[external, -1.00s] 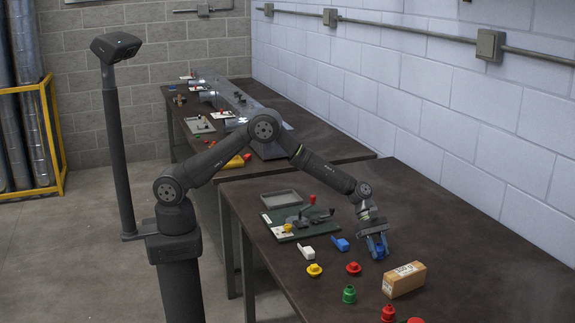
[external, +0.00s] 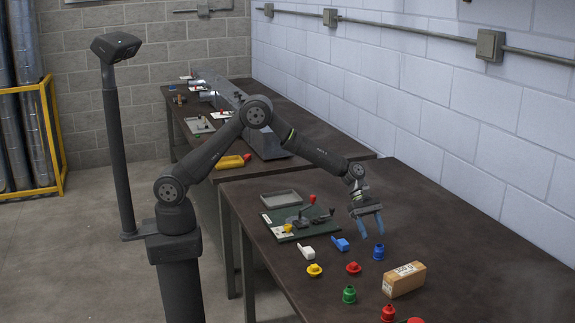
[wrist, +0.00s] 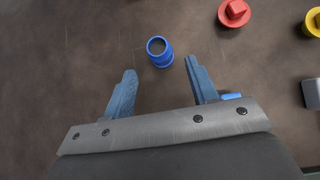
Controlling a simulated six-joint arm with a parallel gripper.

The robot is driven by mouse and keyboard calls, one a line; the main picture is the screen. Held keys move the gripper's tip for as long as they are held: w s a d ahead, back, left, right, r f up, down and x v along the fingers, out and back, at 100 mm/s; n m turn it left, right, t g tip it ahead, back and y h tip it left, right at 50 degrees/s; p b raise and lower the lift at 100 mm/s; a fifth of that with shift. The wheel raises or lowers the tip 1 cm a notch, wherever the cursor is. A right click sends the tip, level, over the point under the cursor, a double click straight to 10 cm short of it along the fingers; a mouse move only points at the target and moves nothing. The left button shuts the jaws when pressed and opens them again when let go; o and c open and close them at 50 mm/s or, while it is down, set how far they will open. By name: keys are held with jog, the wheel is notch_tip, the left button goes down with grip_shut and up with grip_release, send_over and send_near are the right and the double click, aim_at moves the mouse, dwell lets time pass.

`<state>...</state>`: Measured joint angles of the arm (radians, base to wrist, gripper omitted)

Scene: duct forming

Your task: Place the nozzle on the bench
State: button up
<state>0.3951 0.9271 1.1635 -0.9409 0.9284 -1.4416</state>
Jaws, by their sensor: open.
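A blue nozzle (external: 378,252) stands upright on the dark bench (external: 470,255), just left of and behind the cardboard box. In the wrist view the blue nozzle (wrist: 159,51) shows its round open top, just beyond the fingertips and between their lines. My gripper (external: 370,236) is open and empty above the bench, over and slightly behind the nozzle. In the wrist view both blue fingers of my gripper (wrist: 161,68) are spread wide with nothing between them.
A cardboard box (external: 404,280) stands close to the nozzle. Red (external: 353,268), yellow (external: 314,270) and green (external: 349,294) pieces stand nearby. White (external: 305,252) and blue (external: 340,244) pieces lie near a green fixture board (external: 297,222). The bench's right side is clear.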

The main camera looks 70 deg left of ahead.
jog(key=v, duration=0.8)
jog(key=shift+a+r, duration=0.2)
jog(key=shift+r, duration=0.05)
jog(key=shift+o, duration=0.5)
jog(key=shift+a+r, duration=0.35)
jog(key=shift+a, duration=0.05)
send_near(379, 250)
jog(key=f, duration=0.1)
jog(key=d+f, duration=0.1)
jog(key=w+d+f, duration=0.1)
jog(key=f, duration=0.1)
jog(key=shift+d+f, duration=0.1)
jog(key=shift+d, duration=0.1)
jog(key=shift+x, duration=2.7)
jog(key=shift+a+f, duration=0.15)
jog(key=c, duration=1.1)
